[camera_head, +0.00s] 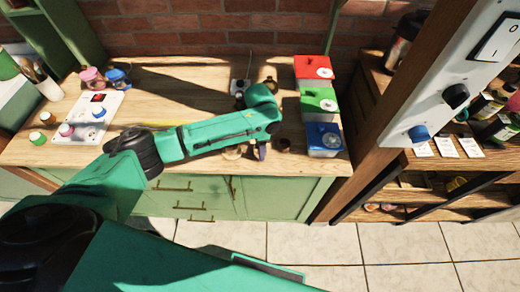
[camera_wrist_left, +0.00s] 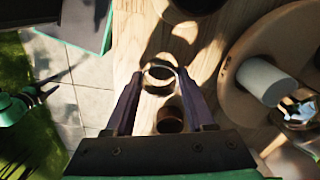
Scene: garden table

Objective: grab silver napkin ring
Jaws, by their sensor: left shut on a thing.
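The silver napkin ring (camera_wrist_left: 159,75) is a thin shiny band between the fingertips of my left gripper (camera_wrist_left: 158,78) in the left wrist view. The fingers are shut on its two sides, over the wooden tabletop. In the head view my left gripper (camera_head: 262,151) points down near the front edge of the table (camera_head: 190,110). The ring cannot be made out there, as the arm and gripper cover that spot. A green arm end with dark fingers, seemingly my right gripper (camera_wrist_left: 42,94), shows small at the left of the wrist view; its opening is unclear.
A small brown round object (camera_wrist_left: 170,119) is close by the left fingers. A round wooden board (camera_wrist_left: 240,95) holds a white cylinder (camera_wrist_left: 265,80). Red (camera_head: 312,70), green (camera_head: 319,104) and blue (camera_head: 324,138) boxes line the table's right end. A white panel (camera_head: 90,116) lies at left.

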